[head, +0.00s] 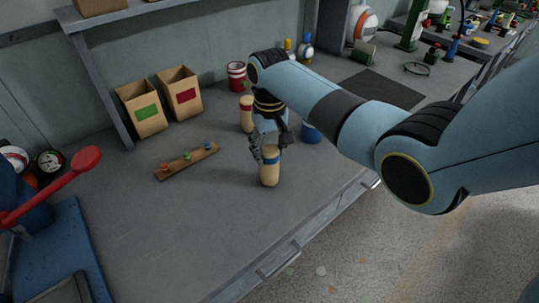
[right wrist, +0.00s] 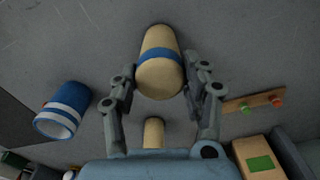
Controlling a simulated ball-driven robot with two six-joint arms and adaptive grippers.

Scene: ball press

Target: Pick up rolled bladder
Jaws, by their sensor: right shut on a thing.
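A tan rolled bladder with a blue band (head: 269,172) stands upright on the grey workbench, near its front edge. My right gripper (head: 265,148) reaches down over its top and is shut on it. In the right wrist view the same bladder (right wrist: 160,48) sits between the two fingers of my right gripper (right wrist: 160,88). A second tan roll with a red band (head: 246,108) stands behind the gripper, and a tan roll (right wrist: 153,133) shows below the held one in the right wrist view. My left gripper is not in view.
A blue cup (head: 311,134) stands right of the gripper, and a red cup (head: 236,76) at the back. A wooden strip with coloured pegs (head: 187,161) lies to the left. Two cardboard boxes (head: 143,122) stand behind it. A red-handled lever (head: 60,185) is far left. The front bench is clear.

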